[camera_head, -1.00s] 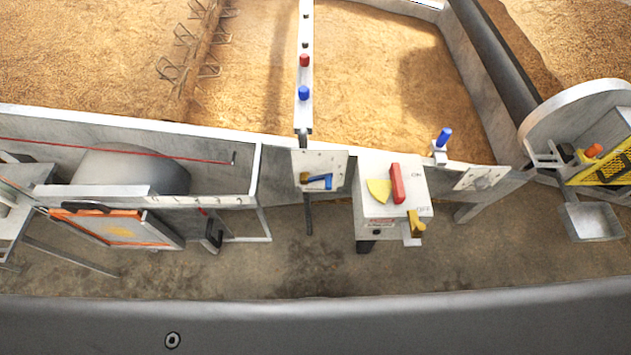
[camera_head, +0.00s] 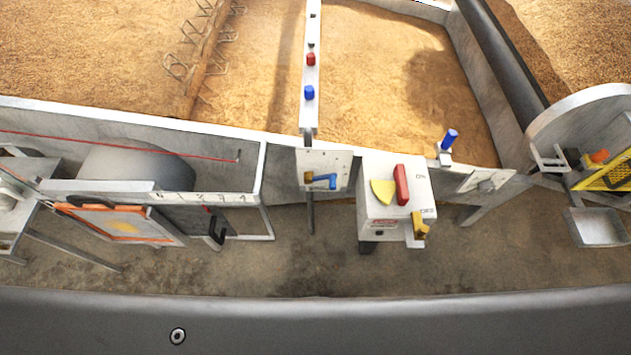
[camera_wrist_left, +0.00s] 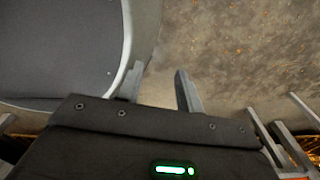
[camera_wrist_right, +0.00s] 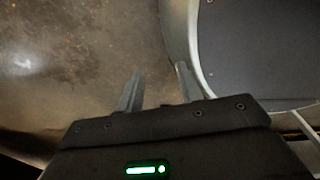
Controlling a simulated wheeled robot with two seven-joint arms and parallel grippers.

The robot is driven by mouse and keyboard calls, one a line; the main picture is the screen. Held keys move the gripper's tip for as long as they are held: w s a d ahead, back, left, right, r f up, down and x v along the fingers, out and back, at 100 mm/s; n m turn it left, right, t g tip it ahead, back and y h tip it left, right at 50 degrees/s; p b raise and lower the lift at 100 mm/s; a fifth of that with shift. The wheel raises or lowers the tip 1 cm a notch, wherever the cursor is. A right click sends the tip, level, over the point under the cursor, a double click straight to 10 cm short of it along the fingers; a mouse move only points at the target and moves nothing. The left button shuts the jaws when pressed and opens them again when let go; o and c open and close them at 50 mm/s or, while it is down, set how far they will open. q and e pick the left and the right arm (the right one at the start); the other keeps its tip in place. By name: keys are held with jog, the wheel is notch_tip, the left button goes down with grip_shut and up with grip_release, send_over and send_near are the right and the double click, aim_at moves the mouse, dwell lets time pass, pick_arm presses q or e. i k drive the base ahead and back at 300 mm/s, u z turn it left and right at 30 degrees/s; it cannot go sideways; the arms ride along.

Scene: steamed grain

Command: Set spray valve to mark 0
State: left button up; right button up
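A small valve with a brass body and a blue lever (camera_head: 322,181) sits on a pale upright plate (camera_head: 338,160) at the middle of the trough's front wall. The lever points right, roughly level. Faint marks show on the plate, too small to read. Neither gripper shows in the head view. My left gripper (camera_wrist_left: 158,82) is open and empty over bare floor in the left wrist view. My right gripper (camera_wrist_right: 160,78) is open and empty over floor in the right wrist view. Both are away from the valve.
Right of the valve stands a white box (camera_head: 385,222) with a red handle (camera_head: 402,185) and yellow pointer. A blue lever (camera_head: 449,138) is on the wall farther right. An orange-framed panel (camera_head: 125,224) is at left. The floor in front is clear.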

aim_at(309, 177)
jog(key=z, duration=0.85)
jog(key=k, duration=1.15)
jog(key=u, duration=1.45)
jog(key=i, duration=0.5)
